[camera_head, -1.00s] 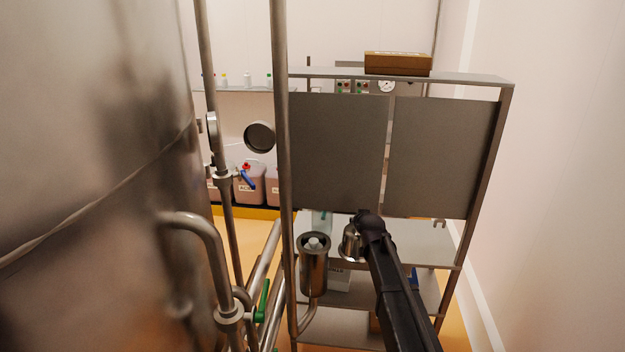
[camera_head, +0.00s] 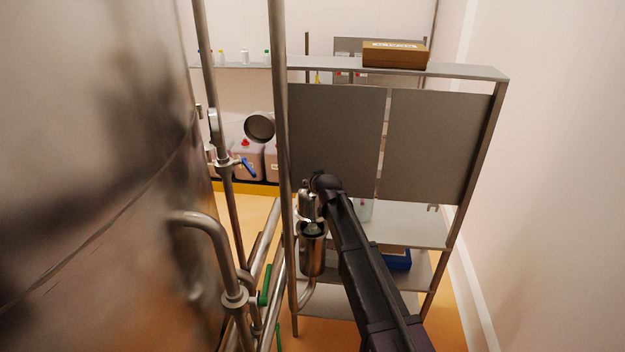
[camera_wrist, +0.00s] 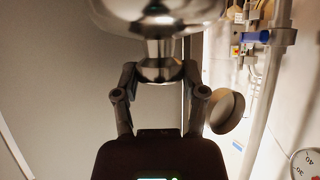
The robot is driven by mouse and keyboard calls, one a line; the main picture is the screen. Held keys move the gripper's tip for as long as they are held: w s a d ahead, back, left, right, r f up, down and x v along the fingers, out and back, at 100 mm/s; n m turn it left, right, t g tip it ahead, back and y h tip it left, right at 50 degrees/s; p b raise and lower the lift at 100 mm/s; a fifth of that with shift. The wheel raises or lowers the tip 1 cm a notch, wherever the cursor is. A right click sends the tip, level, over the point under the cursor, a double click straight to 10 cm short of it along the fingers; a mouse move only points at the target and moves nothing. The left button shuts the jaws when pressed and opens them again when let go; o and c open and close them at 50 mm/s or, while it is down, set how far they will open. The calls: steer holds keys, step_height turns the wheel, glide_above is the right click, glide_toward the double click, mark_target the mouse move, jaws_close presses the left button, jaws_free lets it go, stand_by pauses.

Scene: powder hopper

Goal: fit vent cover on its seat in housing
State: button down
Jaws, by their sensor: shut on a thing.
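The vent cover (camera_head: 308,207) is a shiny steel bell-shaped piece with a narrow neck and knob. My gripper (camera_head: 314,187) is shut on its knob. In the wrist view, both fingers of my gripper (camera_wrist: 160,74) close around the knob, and the wide polished body of the vent cover (camera_wrist: 158,12) fills the top edge. The housing (camera_head: 313,258) is an upright steel cylinder on a bent pipe. The cover is over its mouth, which partly shows below. I cannot tell whether they touch. The seat inside is mostly hidden.
A vertical steel pipe (camera_head: 279,150) stands close left of the housing. A large steel tank (camera_head: 100,180) fills the left. Behind are grey panels (camera_head: 337,130) on a shelf rack (camera_head: 470,72) with a brown box (camera_head: 395,55). A round disc (camera_head: 259,127) sits at upper left.

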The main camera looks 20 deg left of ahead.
stand_by(0.4)
steer(key=shift+f+b, duration=0.6)
steer(key=shift+b, duration=0.05)
steer(key=shift+f+b, duration=3.05)
steer(key=shift+c, duration=0.4)
jaws_free()
